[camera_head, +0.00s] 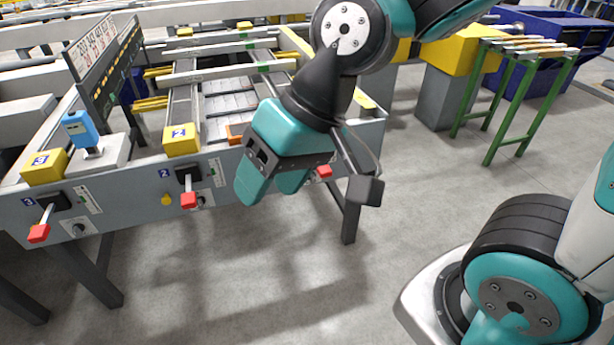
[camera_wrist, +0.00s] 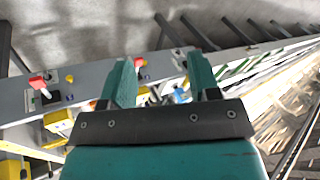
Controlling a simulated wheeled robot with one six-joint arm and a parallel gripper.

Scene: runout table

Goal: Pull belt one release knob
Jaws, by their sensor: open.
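My gripper (camera_head: 271,187) hangs fingers down in front of the grey table's front panel, open and empty. In the wrist view its two teal fingers (camera_wrist: 163,76) stand apart with the panel beyond them. A red knob (camera_head: 324,171) shows just right of my gripper in the head view, on the panel's right end. No number label shows for it there; my gripper and wrist cover part of the panel. Red knobs also sit under the yellow block marked 2 (camera_head: 181,140) and the one marked 3 (camera_head: 44,167). The wrist view shows a red knob (camera_wrist: 37,82) at left; its number is unreadable.
The release at 2 has a red knob (camera_head: 189,200), and the release at 3 has another (camera_head: 39,233). A blue box (camera_head: 79,129) stands at the table's left. A green-legged rack (camera_head: 528,50) is at the back right. Open grey floor lies before the table.

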